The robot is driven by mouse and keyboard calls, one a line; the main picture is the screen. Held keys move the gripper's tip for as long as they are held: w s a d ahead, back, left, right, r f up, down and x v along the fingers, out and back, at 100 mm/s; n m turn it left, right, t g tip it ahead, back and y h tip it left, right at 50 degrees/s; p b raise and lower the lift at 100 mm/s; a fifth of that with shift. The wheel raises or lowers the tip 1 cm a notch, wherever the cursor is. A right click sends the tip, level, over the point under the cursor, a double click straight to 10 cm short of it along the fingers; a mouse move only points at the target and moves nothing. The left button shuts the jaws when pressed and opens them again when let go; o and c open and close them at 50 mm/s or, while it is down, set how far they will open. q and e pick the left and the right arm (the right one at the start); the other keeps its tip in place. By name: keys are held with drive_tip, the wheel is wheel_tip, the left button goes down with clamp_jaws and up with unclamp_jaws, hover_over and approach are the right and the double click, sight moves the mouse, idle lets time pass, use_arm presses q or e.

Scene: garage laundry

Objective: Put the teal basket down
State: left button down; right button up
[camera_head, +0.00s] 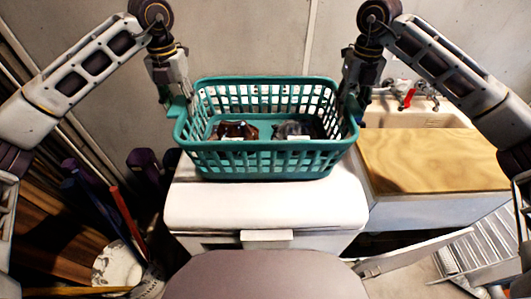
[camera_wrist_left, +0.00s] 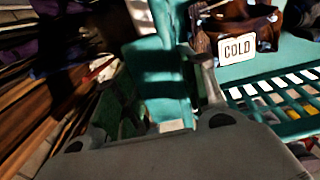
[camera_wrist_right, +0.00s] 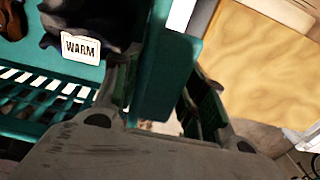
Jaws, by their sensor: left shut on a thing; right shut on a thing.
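The teal basket (camera_head: 265,172) is level, at or just above the white lid of the appliance (camera_head: 265,205); I cannot tell whether it touches. Inside lie a brown bundle (camera_head: 234,130) and a dark grey bundle (camera_head: 292,130). In the left wrist view the brown bundle (camera_wrist_left: 245,20) has a tag reading COLD; in the right wrist view the dark bundle (camera_wrist_right: 90,22) has one reading WARM. My left gripper (camera_head: 178,98) is shut on the basket's left end wall. My right gripper (camera_head: 352,100) is shut on its right end wall.
A wooden counter (camera_head: 430,160) and a sink (camera_head: 415,118) are on the right. Planks (camera_head: 50,220), several coloured poles and a white bucket (camera_head: 118,265) crowd the left. A metal rack (camera_head: 490,245) is at lower right. A wall stands close behind.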

use_arm(q)
drive_tip(key=shift+a+f, duration=0.1)
drive_tip(key=shift+a, duration=0.1)
use_arm(e)
drive_tip(key=shift+d+f, duration=0.1)
drive_tip(key=shift+d, duration=0.15)
use_arm(q)
drive_tip(key=c, duration=1.3)
unclamp_jaws()
drive_tip(key=shift+f, duration=0.1)
use_arm(e)
drive_tip(key=o, duration=0.9)
drive_tip(key=shift+f, duration=0.1)
use_arm(q)
drive_tip(key=o, duration=0.5)
use_arm(e)
drive_tip(key=o, duration=0.5)
use_arm(q)
drive_tip(key=shift+d, duration=0.1)
use_arm(e)
drive_tip(key=shift+a, duration=0.15)
use_arm(q)
drive_tip(key=shift+r, duration=0.2)
drive_tip(key=shift+r, duration=5.85)
